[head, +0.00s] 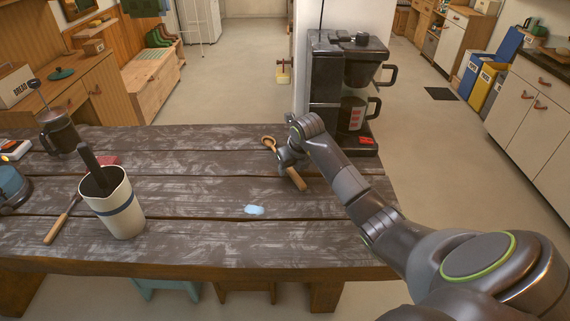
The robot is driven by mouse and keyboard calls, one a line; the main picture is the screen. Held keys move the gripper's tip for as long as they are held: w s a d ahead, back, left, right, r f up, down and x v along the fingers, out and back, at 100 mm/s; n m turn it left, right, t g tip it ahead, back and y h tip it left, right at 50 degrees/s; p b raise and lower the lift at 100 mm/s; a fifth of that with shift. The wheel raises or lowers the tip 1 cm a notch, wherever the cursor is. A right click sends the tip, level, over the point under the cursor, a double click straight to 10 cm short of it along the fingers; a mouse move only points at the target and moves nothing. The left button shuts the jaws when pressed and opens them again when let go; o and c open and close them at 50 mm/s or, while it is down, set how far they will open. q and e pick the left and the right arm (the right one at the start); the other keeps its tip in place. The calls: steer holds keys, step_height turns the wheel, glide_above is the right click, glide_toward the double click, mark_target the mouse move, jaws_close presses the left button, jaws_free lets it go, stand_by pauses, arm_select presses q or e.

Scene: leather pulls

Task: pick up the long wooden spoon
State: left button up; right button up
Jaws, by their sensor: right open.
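The long wooden spoon (297,180) lies on the dark plank table, its rounded end at the far left and its handle running toward the near right. My right gripper (284,158) is over the middle of the spoon, with its jaws open. The gripper hides part of the spoon. I cannot tell whether the fingers touch it. My left gripper is not in view.
A coffee maker (325,85) stands at the table's back right, close behind my right arm. A cream crock (122,212) with a dark utensil, a wooden-handled tool (57,228) and a French press (60,133) are at left. A pale blue patch (254,210) lies mid-table.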

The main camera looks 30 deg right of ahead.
steer(key=shift+f, duration=0.1)
jaws_close()
steer(key=shift+r, duration=0.3)
step_height(320, 180, up, 10)
steer(key=b, duration=0.3)
steer(key=shift+b, duration=0.3)
steer(key=shift+f, duration=0.15)
